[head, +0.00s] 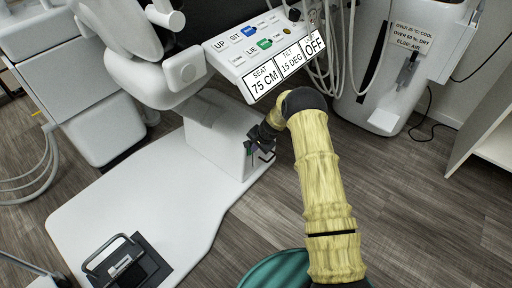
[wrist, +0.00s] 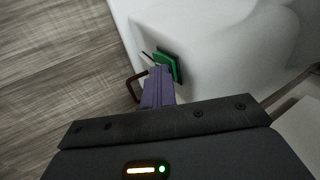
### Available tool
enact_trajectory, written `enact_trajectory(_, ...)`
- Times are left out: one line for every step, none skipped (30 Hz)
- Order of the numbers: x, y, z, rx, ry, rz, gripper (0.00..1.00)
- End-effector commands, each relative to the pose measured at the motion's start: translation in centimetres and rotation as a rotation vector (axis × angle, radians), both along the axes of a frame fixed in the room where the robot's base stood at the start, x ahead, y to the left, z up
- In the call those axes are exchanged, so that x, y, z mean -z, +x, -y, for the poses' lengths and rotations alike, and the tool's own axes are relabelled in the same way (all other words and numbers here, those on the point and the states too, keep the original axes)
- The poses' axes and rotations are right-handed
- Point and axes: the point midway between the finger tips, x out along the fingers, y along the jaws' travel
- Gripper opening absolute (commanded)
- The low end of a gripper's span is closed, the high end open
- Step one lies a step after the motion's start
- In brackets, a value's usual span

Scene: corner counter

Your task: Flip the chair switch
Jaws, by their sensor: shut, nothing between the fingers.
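The chair switch shows in the wrist view as a green rocker (wrist: 167,66) in a dark surround on the side of the white chair base (wrist: 210,40). My gripper (wrist: 159,70) is shut and empty, its purple-grey fingertips right at the green part; I cannot tell whether they touch it. In the head view my gripper (head: 258,150) is low beside the chair pedestal (head: 222,142), and it mostly hides the switch. Which way the switch is set cannot be made out.
A dark bracket (wrist: 134,86) stands beside the fingers in the wrist view. A control panel (head: 265,50) reading 75 CM, 15 DEG and OFF hangs above. A foot pedal (head: 124,264) is on the white base plate (head: 150,200). Wooden floor (head: 410,200) is clear at right.

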Motion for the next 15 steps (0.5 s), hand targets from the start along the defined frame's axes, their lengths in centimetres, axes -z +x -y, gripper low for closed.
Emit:
enact_trajectory(0.0,0.0,0.0,0.000,0.001,0.001,0.00)
enact_trajectory(0.0,0.0,0.0,0.001,0.001,0.000,0.00)
enact_trajectory(0.0,0.0,0.0,0.001,0.001,0.002,0.00)
enact_trajectory(0.0,0.0,0.0,0.001,0.001,0.002,0.00)
enact_trajectory(0.0,0.0,0.0,0.001,0.001,0.002,0.00)
enact_trajectory(-0.1,0.0,-0.1,0.000,0.001,0.001,0.00)
enact_trajectory(-0.1,0.0,-0.2,-0.001,0.001,0.002,0.00)
enact_trajectory(-0.2,0.0,-0.2,-0.003,0.001,0.002,0.00)
enact_trajectory(-0.4,0.0,-0.3,-0.004,0.001,0.002,0.00)
enact_trajectory(-0.5,0.0,-0.4,-0.005,0.001,0.002,0.00)
enact_trajectory(-0.6,0.0,-0.5,-0.005,0.001,0.002,0.00)
enact_trajectory(-0.8,0.0,-0.5,-0.006,0.001,0.002,0.00)
enact_trajectory(-1.0,0.0,-0.5,-0.007,0.002,0.001,0.00)
enact_trajectory(-1.1,0.0,-0.5,-0.007,0.002,0.001,0.00)
enact_trajectory(-1.2,0.0,-0.6,-0.007,0.002,0.001,0.00)
